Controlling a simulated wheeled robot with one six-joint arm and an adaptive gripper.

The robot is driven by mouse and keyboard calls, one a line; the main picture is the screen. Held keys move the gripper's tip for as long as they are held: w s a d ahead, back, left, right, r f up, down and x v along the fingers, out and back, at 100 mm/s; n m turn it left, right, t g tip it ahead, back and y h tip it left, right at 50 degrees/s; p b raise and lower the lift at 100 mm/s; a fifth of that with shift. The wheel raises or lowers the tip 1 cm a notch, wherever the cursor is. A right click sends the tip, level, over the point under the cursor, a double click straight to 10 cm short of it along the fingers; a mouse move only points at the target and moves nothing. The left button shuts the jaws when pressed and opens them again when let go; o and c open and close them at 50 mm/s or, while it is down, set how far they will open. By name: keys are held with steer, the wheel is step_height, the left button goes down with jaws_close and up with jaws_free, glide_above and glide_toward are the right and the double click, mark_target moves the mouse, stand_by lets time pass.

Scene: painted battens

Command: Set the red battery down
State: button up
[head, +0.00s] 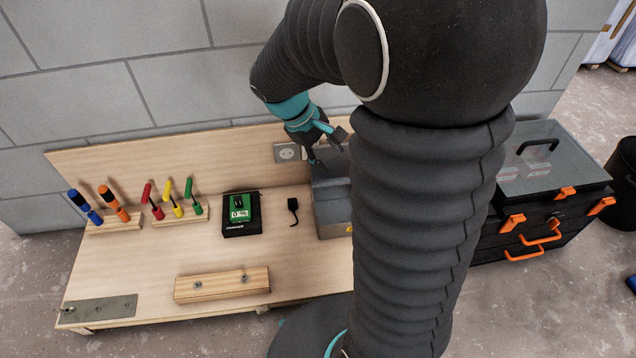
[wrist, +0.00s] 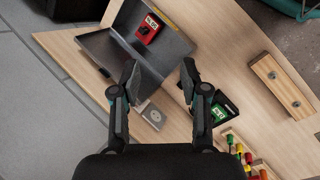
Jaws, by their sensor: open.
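In the head view my gripper (head: 328,145) is over the back of the grey box (head: 331,205), near the backboard. The red battery does not show in the head view, where my arm covers part of the grey box.
A green battery (head: 239,206) sits on a black charger (head: 241,229) left of the box. A wooden block (head: 221,285) lies in front. A wall socket (head: 288,152) is on the backboard.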

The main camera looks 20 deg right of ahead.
steer(key=s+a+r+m+t+y, duration=0.2)
steer(key=s+a+r+t, duration=0.1)
steer(key=s, duration=0.4)
steer(key=s+a+r+m+t+y, duration=0.3)
steer(key=s+a+r, duration=0.3)
steer(key=s+r, duration=0.1)
steer(key=shift+s+t, duration=0.3)
steer(key=shift+s, duration=0.25)
steer(key=shift+d, duration=0.1)
